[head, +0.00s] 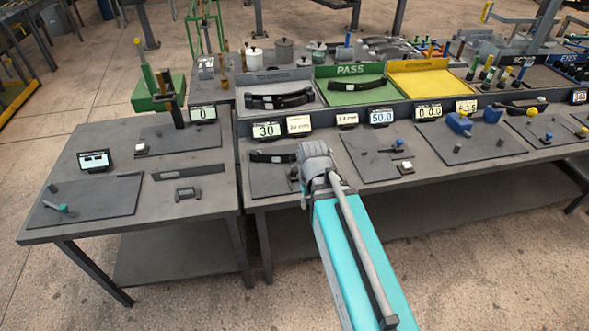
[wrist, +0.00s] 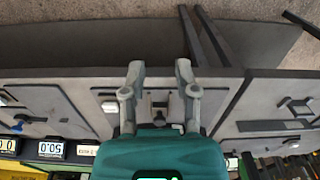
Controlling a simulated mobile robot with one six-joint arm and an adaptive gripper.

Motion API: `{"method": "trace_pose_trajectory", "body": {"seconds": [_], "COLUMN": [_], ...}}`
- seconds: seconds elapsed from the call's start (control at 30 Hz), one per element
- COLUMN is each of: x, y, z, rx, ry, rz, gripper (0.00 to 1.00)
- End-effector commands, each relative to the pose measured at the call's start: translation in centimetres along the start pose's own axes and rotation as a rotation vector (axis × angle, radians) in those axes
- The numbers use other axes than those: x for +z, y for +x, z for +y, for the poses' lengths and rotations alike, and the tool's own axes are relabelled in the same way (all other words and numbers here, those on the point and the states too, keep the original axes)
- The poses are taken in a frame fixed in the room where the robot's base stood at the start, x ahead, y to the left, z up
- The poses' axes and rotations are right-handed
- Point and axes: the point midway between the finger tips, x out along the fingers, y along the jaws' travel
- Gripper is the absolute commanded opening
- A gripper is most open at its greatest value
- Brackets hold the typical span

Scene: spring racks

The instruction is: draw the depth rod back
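My gripper (head: 315,160) is over the near row of the long bench, at the plate (head: 262,182) below the "30" display. In the wrist view my gripper (wrist: 159,70) has its two fingers apart, pointing toward the bench's edge. A small grey fixture (wrist: 160,102) shows in the gap between the fingers, further back toward the palm. I cannot tell whether the fingers touch it. No part is clearly recognisable as the depth rod; it may be hidden by my gripper or too small to make out.
The "30" display (head: 267,130) stands behind my gripper. A black strap-like part (head: 272,157) lies to its left. A plate with a small white-topped block (head: 404,166) lies to the right. Behind are grey, green PASS (head: 350,70) and yellow (head: 420,65) trays. A side table (head: 190,208) stands left.

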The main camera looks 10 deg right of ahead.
Motion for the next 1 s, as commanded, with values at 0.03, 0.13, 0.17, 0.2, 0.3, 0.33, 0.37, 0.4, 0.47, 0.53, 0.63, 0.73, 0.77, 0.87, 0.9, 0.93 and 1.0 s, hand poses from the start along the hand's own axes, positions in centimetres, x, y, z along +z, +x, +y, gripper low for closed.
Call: {"method": "trace_pose_trajectory", "body": {"seconds": [0.03, 0.13, 0.17, 0.2, 0.3, 0.33, 0.37, 0.4, 0.47, 0.53, 0.63, 0.73, 0.77, 0.87, 0.9, 0.93, 1.0], "x": [-1.6, -4.7, -5.7, -7.2, -11.2, -12.4, -13.6, -15.1, -17.2, -19.2, -21.2, -22.1, -22.2, -22.3, -22.2, -22.2, -22.2], "y": [-0.7, -1.6, -1.9, -2.4, -3.6, -4.0, -4.3, -4.8, -5.4, -5.9, -6.4, -6.6, -6.6, -6.6, -6.6, -6.5, -6.5], "z": [0.1, 0.3, 0.4, 0.5, 0.7, 0.7, 0.8, 0.9, 1.0, 1.1, 1.2, 1.2, 1.2, 1.2, 1.2, 1.2, 1.2], "rx": [0.000, 0.000, 0.000, 0.000, 0.000, -0.001, -0.001, -0.001, -0.001, -0.001, -0.001, -0.001, -0.001, -0.001, -0.001, -0.001, -0.001], "ry": [-0.029, -0.116, -0.148, -0.195, -0.322, -0.360, -0.399, -0.450, -0.521, -0.594, -0.672, -0.717, -0.724, -0.734, -0.734, -0.734, -0.733], "rz": [0.000, 0.000, 0.000, 0.001, 0.001, 0.001, 0.001, 0.001, 0.001, 0.001, 0.001, 0.001, 0.001, 0.001, 0.001, 0.001, 0.001], "gripper": [0.58, 0.76, 0.79, 0.79, 0.79, 0.79, 0.79, 0.79, 0.79, 0.79, 0.79, 0.79, 0.79, 0.79, 0.79, 0.79, 0.79]}}
